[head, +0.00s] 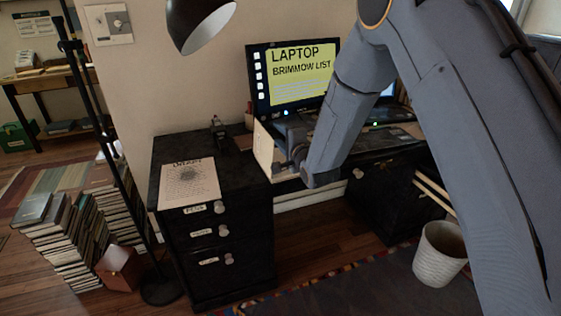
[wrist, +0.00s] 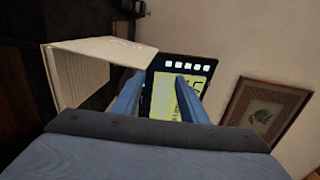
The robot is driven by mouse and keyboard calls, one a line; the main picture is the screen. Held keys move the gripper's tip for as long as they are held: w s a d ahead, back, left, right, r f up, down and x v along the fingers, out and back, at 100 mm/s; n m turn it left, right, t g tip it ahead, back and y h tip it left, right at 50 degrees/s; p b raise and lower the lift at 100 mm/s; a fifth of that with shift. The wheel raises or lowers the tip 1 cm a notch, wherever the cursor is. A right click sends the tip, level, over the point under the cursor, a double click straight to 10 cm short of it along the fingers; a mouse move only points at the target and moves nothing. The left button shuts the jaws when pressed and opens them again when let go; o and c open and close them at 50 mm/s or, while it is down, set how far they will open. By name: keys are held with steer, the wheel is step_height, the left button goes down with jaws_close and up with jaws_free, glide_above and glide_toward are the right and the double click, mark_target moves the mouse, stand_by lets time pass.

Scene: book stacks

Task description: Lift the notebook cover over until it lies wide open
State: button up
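A cream notebook cover (head: 263,151) stands up steeply at the left end of the laptop desk in the head view. In the wrist view the cream notebook (wrist: 105,50) is at upper left, its cover raised over a lined, page-like side (wrist: 80,80). My gripper (head: 288,148) is just right of the cover in the head view, partly hidden by my arm. In the wrist view my gripper (wrist: 160,77) has its two blue fingers apart with nothing clearly between them. The left finger overlaps the cover's edge; I cannot tell whether they touch.
The laptop (head: 300,72) stands open behind my gripper, and its screen also shows in the wrist view (wrist: 172,68). A black drawer cabinet (head: 235,165) with a paper sheet (head: 189,183) is at left. A lamp (head: 197,22) hangs above. A white bin (head: 440,255) stands at lower right.

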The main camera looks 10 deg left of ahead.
steer(key=shift+s+a+r, duration=0.15)
steer(key=shift+s+a, duration=0.3)
steer(key=shift+a, duration=0.3)
steer(key=shift+s+a, duration=0.75)
steer(key=shift+a, duration=0.15)
stand_by(0.5)
steer(key=s+d+r+p, duration=0.3)
steer(key=s+r+p, duration=0.1)
steer(key=r, duration=0.1)
steer(key=shift+r+p, duration=0.25)
steer(key=shift+p, duration=0.05)
stand_by(0.3)
stand_by(0.8)
